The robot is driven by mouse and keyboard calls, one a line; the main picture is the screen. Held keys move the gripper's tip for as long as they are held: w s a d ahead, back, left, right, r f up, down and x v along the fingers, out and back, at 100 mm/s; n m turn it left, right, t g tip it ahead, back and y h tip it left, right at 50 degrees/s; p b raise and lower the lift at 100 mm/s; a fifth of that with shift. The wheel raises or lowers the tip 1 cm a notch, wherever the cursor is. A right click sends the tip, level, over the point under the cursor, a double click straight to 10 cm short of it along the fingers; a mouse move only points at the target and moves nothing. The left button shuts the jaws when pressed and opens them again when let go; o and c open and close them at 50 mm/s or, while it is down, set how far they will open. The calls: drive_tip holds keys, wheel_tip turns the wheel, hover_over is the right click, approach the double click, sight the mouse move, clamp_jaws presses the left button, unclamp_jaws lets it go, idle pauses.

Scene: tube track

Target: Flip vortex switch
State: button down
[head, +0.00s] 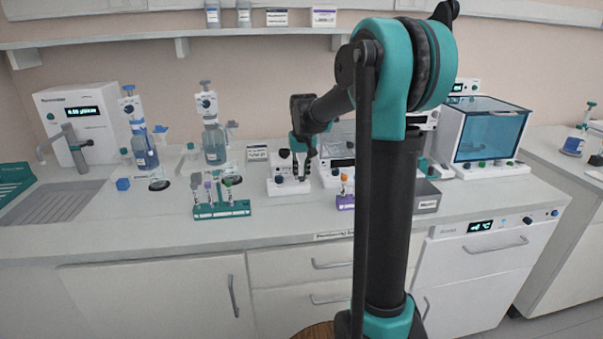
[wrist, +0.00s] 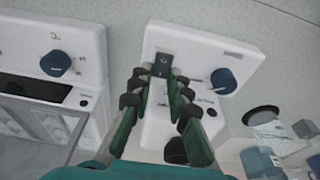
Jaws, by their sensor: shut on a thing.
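The vortex mixer (head: 289,187) is a small white unit on the bench, partly hidden by my gripper in the head view. In the wrist view its white body (wrist: 205,52) carries a blue knob (wrist: 223,81) and a dark rocker switch (wrist: 163,63). My gripper (head: 303,170) points down over the mixer. In the wrist view my gripper (wrist: 159,84) has its dark fingertips on either side of the switch, shut on it. The exact contact at the tips is hard to see.
A green rack (head: 222,211) with several tubes stands left of the mixer, and a small purple tube holder (head: 346,201) stands to its right. Another white device with a blue knob (wrist: 55,63) sits close by in the wrist view. Bare bench lies in front.

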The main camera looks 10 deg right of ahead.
sight(301, 178)
drive_tip(key=shift+w+g, duration=0.2)
drive_tip(key=shift+g, duration=0.6)
drive_tip(key=c, duration=1.4)
unclamp_jaws()
drive_tip(key=shift+c, duration=0.2)
wheel_tip(301, 178, up, 12)
drive_tip(key=shift+s, duration=0.4)
drive_tip(key=shift+f, duration=0.1)
